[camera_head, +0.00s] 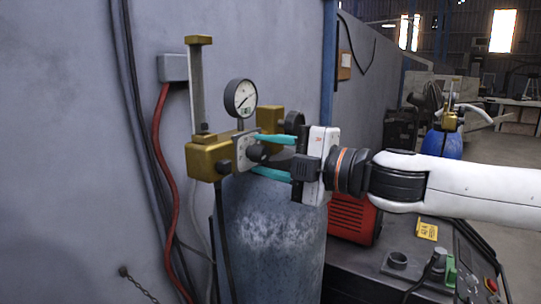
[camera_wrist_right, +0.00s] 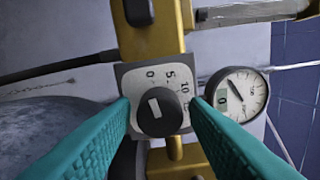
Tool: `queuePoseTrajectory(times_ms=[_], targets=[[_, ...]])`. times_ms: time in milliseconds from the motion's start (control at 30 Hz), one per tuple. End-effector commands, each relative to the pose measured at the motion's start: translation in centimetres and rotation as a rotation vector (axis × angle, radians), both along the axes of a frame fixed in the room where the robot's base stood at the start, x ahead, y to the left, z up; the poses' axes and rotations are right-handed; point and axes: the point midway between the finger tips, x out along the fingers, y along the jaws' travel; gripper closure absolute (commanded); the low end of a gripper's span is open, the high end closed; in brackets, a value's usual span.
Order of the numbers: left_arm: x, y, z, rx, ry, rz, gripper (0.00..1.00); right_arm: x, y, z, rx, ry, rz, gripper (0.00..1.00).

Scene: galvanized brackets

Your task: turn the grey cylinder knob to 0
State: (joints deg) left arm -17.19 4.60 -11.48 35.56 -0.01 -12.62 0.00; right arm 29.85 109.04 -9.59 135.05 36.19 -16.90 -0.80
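The grey cylinder knob (camera_wrist_right: 160,112) sits on a square plate (camera_wrist_right: 122,72) marked 0, 5, 10 and 15. Its white mark points up and slightly left, roughly toward the 0. In the head view the knob (camera_head: 257,154) projects from the brass valve block (camera_head: 204,160). My right gripper (camera_wrist_right: 159,106) is open, its teal fingers on either side of the knob with a small gap visible at each side. In the head view the right gripper (camera_head: 262,154) reaches in from the right. My left gripper is not in view.
A round gauge (camera_wrist_right: 238,95) with a small 0 window stands beside the plate. The valve block tops a blue-grey gas cylinder (camera_head: 268,235). A red hose (camera_head: 160,150) runs down the wall at left. A dark bench (camera_head: 400,245) with a red box stands at right.

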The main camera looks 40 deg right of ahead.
Motion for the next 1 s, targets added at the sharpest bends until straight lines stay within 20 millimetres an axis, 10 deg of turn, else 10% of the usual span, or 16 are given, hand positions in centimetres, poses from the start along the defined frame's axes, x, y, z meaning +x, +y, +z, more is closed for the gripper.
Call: queuePoseTrajectory(times_ms=[467, 1000], targets=[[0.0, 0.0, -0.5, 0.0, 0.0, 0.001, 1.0, -0.5, -0.1, -0.1, -0.003, 0.0, 0.001, 0.5], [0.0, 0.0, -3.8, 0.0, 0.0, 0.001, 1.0, -7.9, -3.3, -0.2, -0.005, -0.002, -0.006, 0.5]])
